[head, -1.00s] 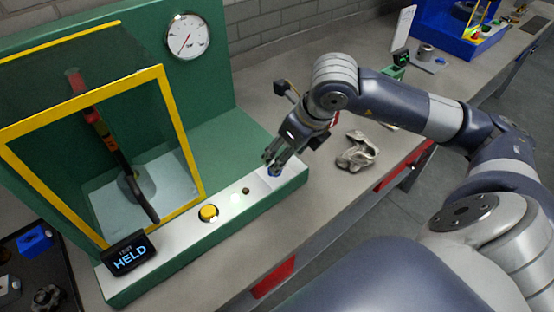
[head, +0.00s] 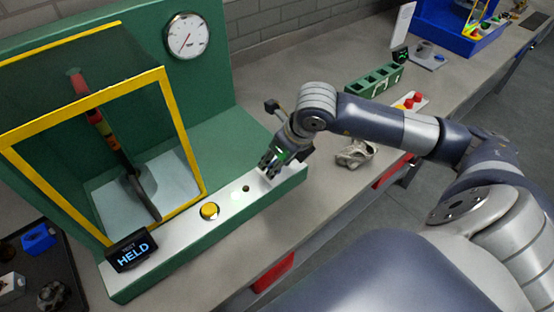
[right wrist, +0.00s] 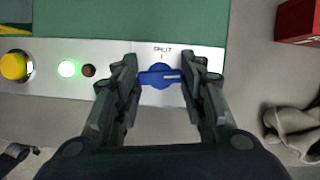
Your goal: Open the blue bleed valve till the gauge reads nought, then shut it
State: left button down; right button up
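The blue bleed valve (right wrist: 160,75) sits on the white panel strip, under a label that looks like "SHUT" with a tick. Its handle lies crosswise to the tick, with the white mark at its right end. My right gripper (right wrist: 160,72) is over it, a fingertip at each end of the handle, with no clear gap. In the head view my right gripper (head: 268,168) hides the valve. The round gauge (head: 187,36) is on the green back panel. Its red needle points down and left; its figures are too small to read. My left gripper is not in view.
A yellow button (head: 209,211), a lit green-white lamp (right wrist: 67,69) and a dark red lamp (right wrist: 89,71) are left of the valve. A display (head: 131,250) reads "HELD". A yellow-framed guard (head: 175,120) stands behind.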

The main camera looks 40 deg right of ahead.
jog(key=shift+f+n+b, duration=0.2)
jog(key=shift+n+b, duration=0.3)
jog(key=shift+b, duration=0.3)
jog(key=n+y+b, duration=0.1)
jog(key=n+b, duration=0.2)
jog(key=b, duration=0.2)
jog(key=shift+w+d+n+g+y, duration=0.1)
jog(key=shift+d+n+g+y, duration=0.05)
jog(key=shift+n+g+y, duration=0.2)
jog(key=shift+n+g+y+b, duration=0.3)
jog(key=shift+n+b, duration=0.3)
jog(key=shift+n, duration=0.45)
jog(key=n+g+y+b, duration=0.1)
jog(key=n+b, duration=0.1)
jog(key=n, duration=0.2)
jog(key=shift+w+r, duration=0.15)
jog(key=n+g, duration=0.1)
jog(key=n, duration=0.1)
jog(key=n+g+b, duration=0.1)
jog(key=n, duration=0.2)
jog(key=shift+d+n+g+b, duration=0.1)
jog(key=shift+n+g+b, duration=0.15)
jog(key=shift+n+b, duration=0.05)
jog(key=o, duration=1.1)
jog(key=shift+w, duration=0.1)
jog(key=shift+c, duration=0.2)
